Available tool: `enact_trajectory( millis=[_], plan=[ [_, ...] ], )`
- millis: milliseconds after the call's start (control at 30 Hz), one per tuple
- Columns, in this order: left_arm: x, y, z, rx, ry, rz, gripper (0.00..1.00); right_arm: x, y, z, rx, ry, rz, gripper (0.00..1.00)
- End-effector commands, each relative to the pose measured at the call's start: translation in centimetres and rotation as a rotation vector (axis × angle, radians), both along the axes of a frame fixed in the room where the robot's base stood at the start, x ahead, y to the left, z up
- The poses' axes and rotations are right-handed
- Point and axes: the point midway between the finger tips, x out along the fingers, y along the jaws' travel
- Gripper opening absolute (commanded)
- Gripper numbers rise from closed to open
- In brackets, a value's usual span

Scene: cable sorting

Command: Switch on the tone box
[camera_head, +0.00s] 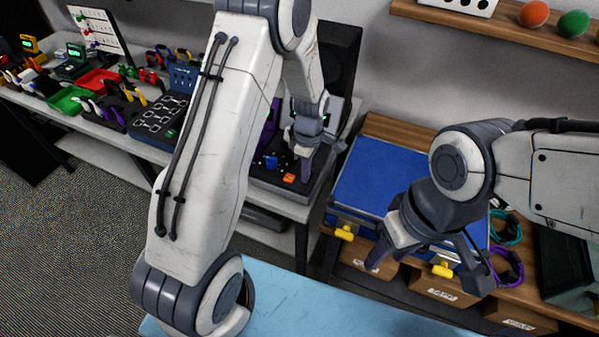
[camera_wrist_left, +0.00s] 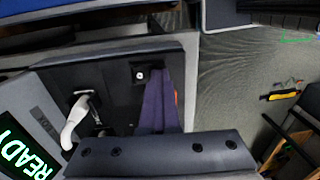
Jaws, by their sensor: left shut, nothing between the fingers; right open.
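The tone box appears as a grey-and-black unit (camera_wrist_left: 105,85) in the left wrist view, with a lit green display reading "READY" (camera_wrist_left: 22,150), a socket (camera_wrist_left: 139,74) and a white curved plug or lever (camera_wrist_left: 74,122). My left gripper (camera_wrist_left: 158,118) is shut and empty, its purple fingers over the panel, partly hiding a small red part. In the head view my left gripper (camera_head: 305,177) points down near an orange-red switch (camera_head: 290,178) on a dark base; contact cannot be told. My right gripper (camera_head: 425,262) is open and empty at the right, above the workbench's front.
A blue mat (camera_head: 375,180) lies on the wooden bench between the arms. Purple (camera_head: 508,268) and teal cable coils (camera_head: 508,228) lie at right. The left bench holds a red tray (camera_head: 100,81), a green tray (camera_head: 70,99) and tools. A shelf (camera_head: 500,25) hangs above.

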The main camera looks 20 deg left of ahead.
Motion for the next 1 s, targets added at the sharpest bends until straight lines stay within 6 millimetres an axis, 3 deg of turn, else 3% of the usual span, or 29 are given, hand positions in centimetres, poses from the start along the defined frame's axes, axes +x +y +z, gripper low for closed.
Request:
enact_trajectory(
  millis=[867,1000],
  plan=[
    [1.4,-0.1,0.4,0.0,0.003,0.001,0.0,0.0,0.0,0.6,0.001,-0.001,0.0,0.5],
    [1.4,0.0,1.2,0.0,0.003,0.001,0.0,0.0,0.0,1.4,0.001,-0.001,-0.001,0.5]
  ],
)
